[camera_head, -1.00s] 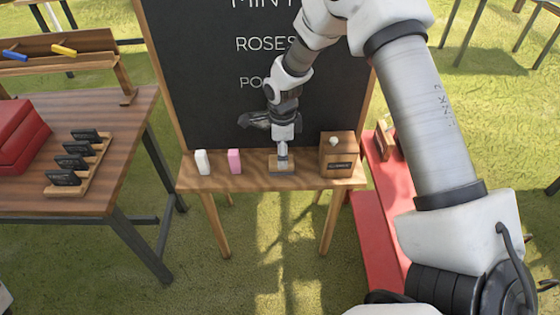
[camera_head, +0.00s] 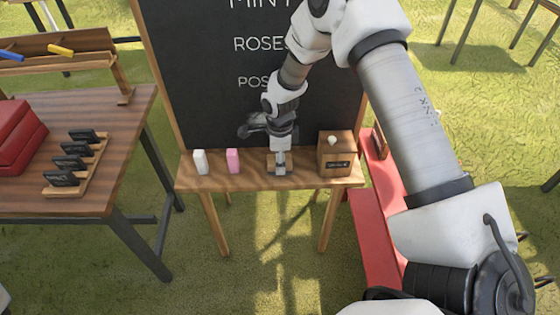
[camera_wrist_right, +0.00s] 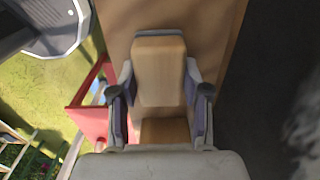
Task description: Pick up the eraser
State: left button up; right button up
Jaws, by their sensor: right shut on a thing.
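The eraser (camera_head: 270,170), a small block with a wooden top, is on the wooden ledge (camera_head: 210,183) below the blackboard. My right gripper (camera_head: 279,162) reaches down over it from above and is shut on it. In the right wrist view, the pale wooden eraser (camera_wrist_right: 159,65) sits between the two fingers, with one finger against each side. In the head view the gripper covers much of the eraser, and I cannot tell whether it is clear of the ledge. My left gripper is not in view.
A white block (camera_head: 200,162) and a pink block (camera_head: 233,160) stand left on the ledge. A wooden box (camera_head: 336,153) stands close to the right. The blackboard (camera_head: 210,90) rises behind. A table (camera_head: 120,125) is at left and a red bench (camera_head: 377,235) at right.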

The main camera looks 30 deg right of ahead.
jog(key=shift+w+r, duration=0.2)
jog(key=shift+r, duration=0.3)
notch_tip(320, 180, up, 2)
jog(key=shift+s+r+b, duration=0.1)
jog(key=shift+r+b, duration=0.05)
jog(key=shift+b, duration=0.35)
jog(key=s+a+r+b, duration=0.1)
jog(key=s+a+b, duration=0.1)
jog(key=s+a, duration=0.7)
jog(key=s, duration=0.3)
jog(key=shift+s+a+r, duration=0.2)
jog(key=shift+s+a, duration=0.15)
jog(key=shift+s, duration=0.05)
